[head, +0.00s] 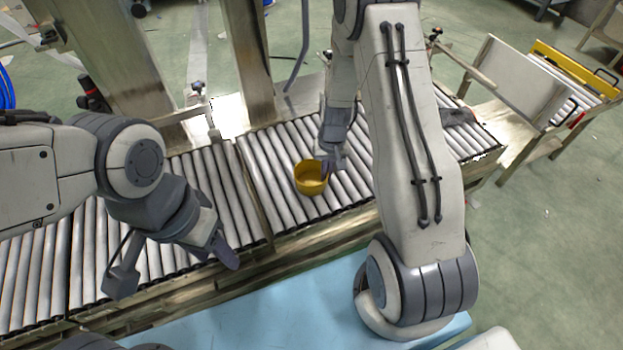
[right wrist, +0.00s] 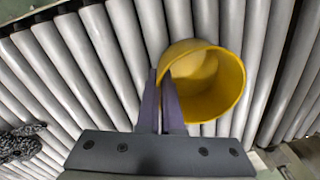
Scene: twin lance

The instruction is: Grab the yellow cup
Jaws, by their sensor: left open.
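The yellow cup (head: 311,180) stands on the roller conveyor (head: 265,183) near the middle of the head view. In the right wrist view the cup (right wrist: 215,85) shows its open mouth, tilted toward the camera. My right gripper (head: 326,168) is at the cup's right rim. In the right wrist view its two fingers (right wrist: 160,98) are close together on the cup's wall, one inside and one outside. I cannot tell whether the cup's base touches the rollers. My left gripper (head: 226,252) is open and empty over the conveyor's front edge, left of the cup.
A metal post (head: 246,65) stands behind the rollers. A light blue surface (head: 270,310) lies in front. A cart with a yellow bar (head: 573,62) stands at the right.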

